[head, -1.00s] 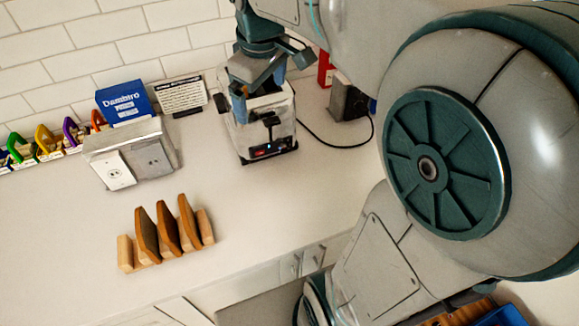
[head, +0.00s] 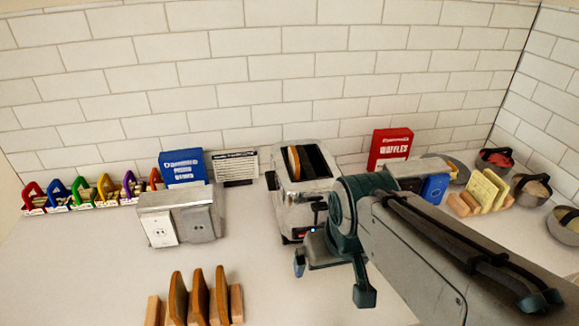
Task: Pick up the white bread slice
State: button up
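Pale yellowish slices (head: 487,189) stand upright in a wooden rack (head: 460,204) at the right; I cannot tell for sure whether they are white bread. Brown slices (head: 199,297) stand in another wooden rack (head: 237,303) at the front left. The chrome toaster (head: 290,205) in the middle has a tan slice (head: 294,164) in its left slot; the right slot looks dark. My gripper (head: 332,277) is in front of the toaster's lower right, its two fingers spread apart, with nothing seen between them. My arm reaches in from the lower right, left of the pale slices.
A metal outlet box (head: 203,222) stands left of the toaster. A blue box (head: 184,167) and a sign (head: 234,166) are behind it. A red waffles box (head: 389,149) is at the back right. Metal pots (head: 528,192) line the right wall.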

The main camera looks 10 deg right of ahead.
aim_at(179, 294)
jog(key=k, duration=0.5)
jog(key=z, duration=2.8)
jog(key=k, duration=1.6)
jog(key=u, duration=2.25)
jog(key=i, duration=0.45)
jog(key=z, duration=0.05)
